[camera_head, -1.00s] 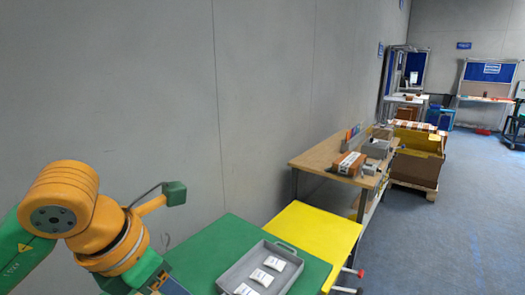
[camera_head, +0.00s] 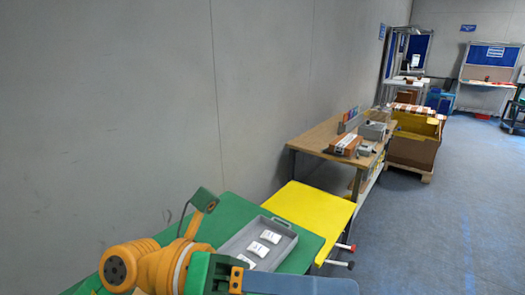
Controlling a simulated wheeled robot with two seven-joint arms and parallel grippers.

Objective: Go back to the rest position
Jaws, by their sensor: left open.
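My left arm comes in at the bottom of the head view, with its orange wrist and green housing in front of the green table (camera_head: 230,208). My left gripper (camera_head: 300,286) is at the bottom edge, partly cut off, and points right. It is open, and I see nothing held in it. A grey tray (camera_head: 284,226) on the green table is just behind the wrist. Three small white packets (camera_head: 270,237) lie in the tray, the nearest partly covered by my arm. My right gripper is out of view.
A yellow table (camera_head: 315,205) adjoins the green one on the right. Beyond it, a wooden workbench (camera_head: 318,137) holds a brown box (camera_head: 346,145) and grey bins. A yellow-lined carton (camera_head: 415,145) stands farther back. A grey wall closes the left; the blue floor on the right is open.

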